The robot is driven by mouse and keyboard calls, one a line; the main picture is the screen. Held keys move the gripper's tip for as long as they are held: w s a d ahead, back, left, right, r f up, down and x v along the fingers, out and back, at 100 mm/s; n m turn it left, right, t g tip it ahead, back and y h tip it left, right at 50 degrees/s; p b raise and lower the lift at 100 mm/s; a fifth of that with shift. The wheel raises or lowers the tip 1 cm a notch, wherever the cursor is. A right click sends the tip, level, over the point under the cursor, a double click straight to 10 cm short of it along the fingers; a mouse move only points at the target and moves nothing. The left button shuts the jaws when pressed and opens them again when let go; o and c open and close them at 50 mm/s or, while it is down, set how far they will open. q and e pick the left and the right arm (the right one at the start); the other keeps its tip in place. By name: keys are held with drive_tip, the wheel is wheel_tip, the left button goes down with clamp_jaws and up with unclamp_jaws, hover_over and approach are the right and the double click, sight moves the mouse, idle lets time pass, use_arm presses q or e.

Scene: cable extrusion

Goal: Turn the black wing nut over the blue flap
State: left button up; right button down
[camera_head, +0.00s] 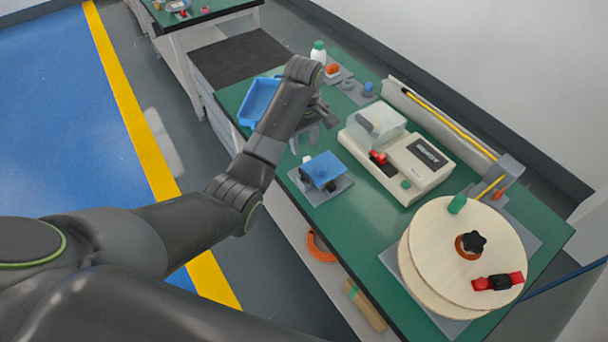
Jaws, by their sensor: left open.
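The blue flap (323,167) sits tilted on a small grey base plate (334,191) on the green table. Small dark parts show at the flap's edges, with a white bit by its upper left edge. I cannot tell which dark part is the black wing nut. My left gripper (304,143) is open and empty. It points down just beyond the flap, above the table, apart from the flap. My right gripper is out of view.
A blue tray (258,101) lies partly behind my left arm. A beige machine (412,164) with a clear cover stands right of the flap. A wooden spool (440,245) with a black star knob (474,242) stands at the near right. A white bottle (318,51) stands at the back.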

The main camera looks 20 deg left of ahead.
sight(304, 173)
use_arm(q)
wheel_tip(304, 173, down, 12)
drive_tip(key=shift+f+p, duration=0.2)
drive_tip(key=shift+p, duration=0.15)
drive_tip(key=shift+c, duration=0.3)
clamp_jaws()
